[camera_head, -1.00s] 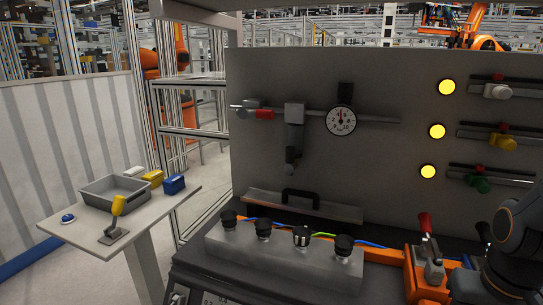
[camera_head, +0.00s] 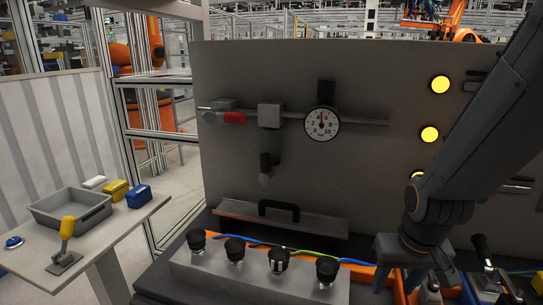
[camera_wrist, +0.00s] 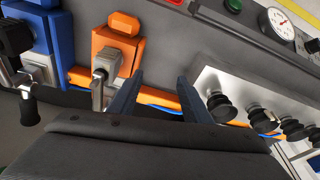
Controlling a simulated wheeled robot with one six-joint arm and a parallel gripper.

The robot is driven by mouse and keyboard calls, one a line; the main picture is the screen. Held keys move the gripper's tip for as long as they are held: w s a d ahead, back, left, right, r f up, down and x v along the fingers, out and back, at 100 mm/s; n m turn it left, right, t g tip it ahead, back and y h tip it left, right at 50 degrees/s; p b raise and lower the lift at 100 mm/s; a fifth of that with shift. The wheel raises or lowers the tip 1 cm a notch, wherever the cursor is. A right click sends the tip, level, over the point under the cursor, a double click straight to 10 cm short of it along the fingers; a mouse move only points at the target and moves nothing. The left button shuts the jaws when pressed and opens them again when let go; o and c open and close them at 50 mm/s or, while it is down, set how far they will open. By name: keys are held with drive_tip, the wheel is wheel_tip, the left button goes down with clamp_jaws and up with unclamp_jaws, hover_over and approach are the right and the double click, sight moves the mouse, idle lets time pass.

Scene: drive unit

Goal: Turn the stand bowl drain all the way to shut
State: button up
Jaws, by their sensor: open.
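A grey filter body (camera_head: 270,116) sits in the pipe on the upright panel. A dark bowl (camera_head: 266,160) hangs below it with a small paler piece (camera_head: 266,180) at its lower end. That piece may be the drain; its setting is too small to read. My gripper (camera_head: 405,280) is low at the right, over the bench and well away from the bowl. In the wrist view my gripper (camera_wrist: 160,98) has its two fingers apart, with nothing held between them. The bowl cannot be made out in the wrist view.
A red-handled valve (camera_head: 232,118) and a round gauge (camera_head: 322,124) flank the filter. Below are a black-handled tray (camera_head: 235,211) and a block with several black knobs (camera_head: 255,272). In the wrist view an orange clamp unit (camera_wrist: 117,50) stands beside my left finger.

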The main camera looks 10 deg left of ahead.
drive_tip(key=w+a+r+n+t, duration=0.1)
drive_tip(key=w+a+t, duration=0.25)
drive_tip(key=w, duration=0.55)
drive_tip(key=n+t+y+p, duration=0.3)
drive_tip(key=n+t+y, duration=0.4)
drive_tip(key=y, duration=0.4)
approach(267, 159)
drive_tip(key=w+a+m+t, duration=0.1)
drive_tip(key=shift+f+p+x, duration=0.2)
drive_tip(key=shift+p+x, duration=0.45)
drive_tip(key=shift+x, duration=1.2)
drive_tip(key=shift+f+p+x, duration=0.15)
drive_tip(key=shift+p+x, duration=0.45)
drive_tip(key=shift+x, duration=1.3)
clamp_jaws()
